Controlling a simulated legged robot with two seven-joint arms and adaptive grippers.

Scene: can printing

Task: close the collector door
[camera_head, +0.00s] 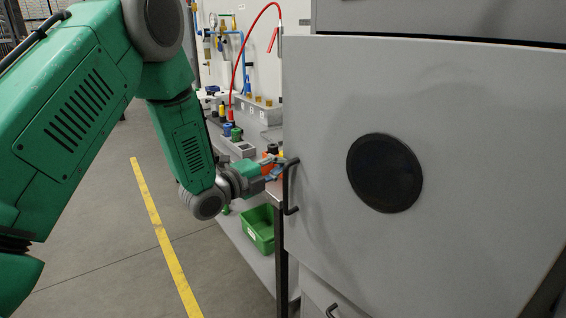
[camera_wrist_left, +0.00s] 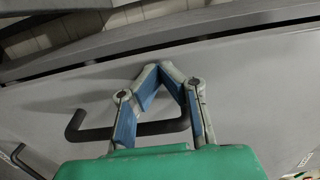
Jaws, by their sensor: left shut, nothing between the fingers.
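The grey collector door (camera_head: 440,95) with a round black window fills the right of the head view. A dark gap runs along its top edge. Its black handle (camera_head: 291,188) is on the door's left edge, and it also shows in the wrist view (camera_wrist_left: 95,133). My left gripper (camera_head: 281,168) is at the handle's upper part. In the wrist view its fingertips (camera_wrist_left: 167,72) are shut together, with the handle bar visible across the space behind the tips. I cannot tell whether the fingers touch the handle. My right gripper is not in view.
A workbench with small bottles and grey blocks (camera_head: 262,108) stands behind the gripper, left of the door. A green bin (camera_head: 258,228) sits on the shelf below. Another black handle (camera_head: 332,311) is lower down. Open floor with a yellow line (camera_head: 163,235) lies left.

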